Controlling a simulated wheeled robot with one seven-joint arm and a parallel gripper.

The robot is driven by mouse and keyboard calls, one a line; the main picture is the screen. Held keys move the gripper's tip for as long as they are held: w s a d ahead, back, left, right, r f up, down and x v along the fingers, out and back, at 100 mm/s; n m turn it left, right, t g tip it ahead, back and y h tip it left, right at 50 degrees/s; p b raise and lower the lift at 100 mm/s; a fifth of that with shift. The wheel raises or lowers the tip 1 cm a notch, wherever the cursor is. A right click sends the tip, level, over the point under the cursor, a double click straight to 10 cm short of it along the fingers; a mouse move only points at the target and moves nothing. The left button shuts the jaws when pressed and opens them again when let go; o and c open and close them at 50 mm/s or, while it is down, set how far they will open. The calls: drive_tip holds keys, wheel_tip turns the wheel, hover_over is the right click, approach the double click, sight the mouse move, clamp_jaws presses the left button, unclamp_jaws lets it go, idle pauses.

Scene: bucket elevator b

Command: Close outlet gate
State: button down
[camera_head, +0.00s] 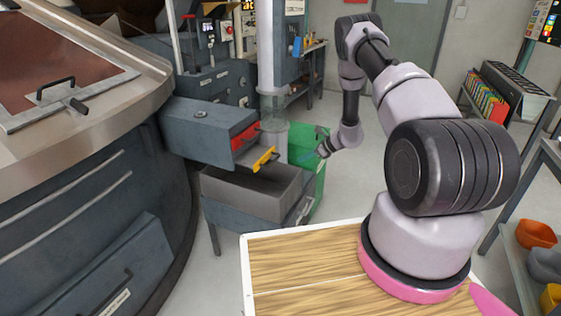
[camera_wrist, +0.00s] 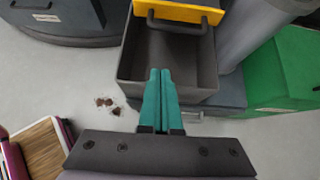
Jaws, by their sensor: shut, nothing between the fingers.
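A yellow plate, which looks like the outlet gate (camera_head: 264,159), sits at the end of the grey chute (camera_head: 205,125), above an open grey bin (camera_head: 285,205). In the wrist view the yellow plate (camera_wrist: 190,10) with its dark curved handle (camera_wrist: 177,22) is at the top edge, partly cut off. My gripper (camera_head: 319,151) is to the right of the plate in the head view, apart from it. In the wrist view my gripper's teal fingers (camera_wrist: 161,72) are shut together and empty, pointing over the bin (camera_wrist: 195,75), short of the handle.
A green box (camera_head: 308,160) stands behind and right of the bin, and also shows in the wrist view (camera_wrist: 283,75). A vertical pipe (camera_head: 274,120) rises behind the chute. Brown crumbs (camera_wrist: 105,102) lie on the floor. A large round machine (camera_head: 75,200) fills the left.

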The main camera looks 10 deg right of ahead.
sight(262, 158)
drive_tip(key=w+a+r+x, duration=0.1)
drive_tip(key=r+x, duration=0.1)
drive_tip(key=x, duration=1.1)
drive_tip(key=shift+a+r, duration=0.1)
drive_tip(key=w+a, duration=0.1)
drive_tip(key=a, duration=0.1)
drive_tip(key=w+a, duration=0.4)
drive_tip(key=a, duration=0.1)
drive_tip(key=shift+w+a, duration=0.15)
drive_tip(key=shift+r, duration=0.1)
